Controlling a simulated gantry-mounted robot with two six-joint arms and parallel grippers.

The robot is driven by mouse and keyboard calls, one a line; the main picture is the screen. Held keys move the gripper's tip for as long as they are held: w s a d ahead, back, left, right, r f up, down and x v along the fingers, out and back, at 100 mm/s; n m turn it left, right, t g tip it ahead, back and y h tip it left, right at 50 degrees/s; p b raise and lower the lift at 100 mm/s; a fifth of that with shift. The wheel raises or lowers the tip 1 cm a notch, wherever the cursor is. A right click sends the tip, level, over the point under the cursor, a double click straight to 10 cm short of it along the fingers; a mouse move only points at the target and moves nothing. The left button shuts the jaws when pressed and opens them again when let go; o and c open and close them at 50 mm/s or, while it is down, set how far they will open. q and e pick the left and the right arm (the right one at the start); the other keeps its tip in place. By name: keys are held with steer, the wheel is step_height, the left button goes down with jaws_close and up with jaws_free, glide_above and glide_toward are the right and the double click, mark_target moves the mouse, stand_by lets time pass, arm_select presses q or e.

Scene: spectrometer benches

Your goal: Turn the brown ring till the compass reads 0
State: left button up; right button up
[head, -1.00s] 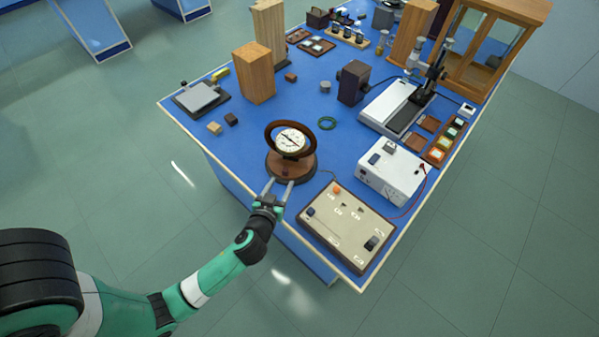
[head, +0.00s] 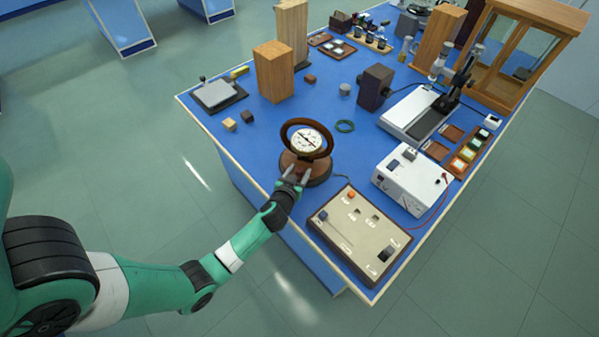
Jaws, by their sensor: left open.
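The brown ring (head: 284,133) stands tilted around the white compass dial (head: 306,141), on a round brown base (head: 318,176) near the table's front left edge. The dial's marks and needle are too small to read. My left gripper (head: 298,174) is open, with its fingers over the front of the base, below the ring. I cannot tell whether the fingers touch the base. My right gripper is not in view.
A beige control box (head: 355,234) stands to the right of the gripper, and a white box (head: 411,181) behind it. Wooden blocks (head: 273,70) stand farther back. Blue table surface is free left of the compass.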

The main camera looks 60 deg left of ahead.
arm_select(q)
steer(key=shift+w+a+f, duration=0.1)
steer(key=shift+w+a, duration=0.05)
steer(key=shift+a, duration=0.05)
jaws_close()
stand_by(1.3)
